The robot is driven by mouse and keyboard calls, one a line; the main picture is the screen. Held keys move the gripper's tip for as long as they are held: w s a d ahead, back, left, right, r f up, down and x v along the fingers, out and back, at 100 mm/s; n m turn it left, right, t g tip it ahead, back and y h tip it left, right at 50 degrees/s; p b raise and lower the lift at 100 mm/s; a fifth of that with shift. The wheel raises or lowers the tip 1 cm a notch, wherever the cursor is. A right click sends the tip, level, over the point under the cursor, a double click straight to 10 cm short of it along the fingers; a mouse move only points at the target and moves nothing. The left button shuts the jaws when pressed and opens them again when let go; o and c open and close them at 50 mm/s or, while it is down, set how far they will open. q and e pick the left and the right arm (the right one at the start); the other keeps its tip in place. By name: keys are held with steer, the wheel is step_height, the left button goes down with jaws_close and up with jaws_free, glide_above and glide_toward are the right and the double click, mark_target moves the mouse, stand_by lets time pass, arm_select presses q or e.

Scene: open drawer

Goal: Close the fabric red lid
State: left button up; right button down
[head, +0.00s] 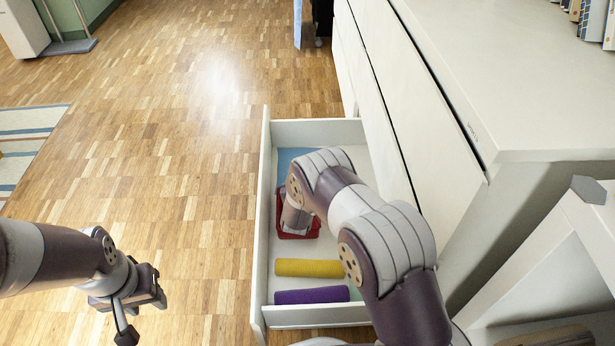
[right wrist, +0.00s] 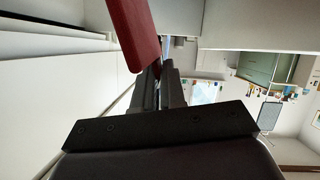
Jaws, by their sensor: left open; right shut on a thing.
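The red fabric box (head: 299,236) sits in the open drawer in the head view, mostly hidden behind my right forearm. In the right wrist view a flat dark-red panel, the red lid (right wrist: 137,32), stands tilted at my right gripper (right wrist: 160,76). The right gripper's fingers are shut on the lid near its lower end. In the head view my right arm hides these fingers. My left gripper (head: 140,312) is open and empty over the wooden floor, left of the drawer and apart from it.
The white drawer (head: 257,235) is pulled out from the white cabinet (head: 480,90). It also holds a yellow roll (head: 309,268), a purple roll (head: 311,296) and a blue item (head: 287,158).

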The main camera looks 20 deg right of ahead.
steer(key=shift+a, duration=0.15)
steer(key=c, duration=1.3)
jaws_free()
steer(key=p+v, duration=0.7)
steer(key=v, duration=0.5)
steer(key=shift+s+a, duration=0.1)
steer(key=shift+s, duration=0.15)
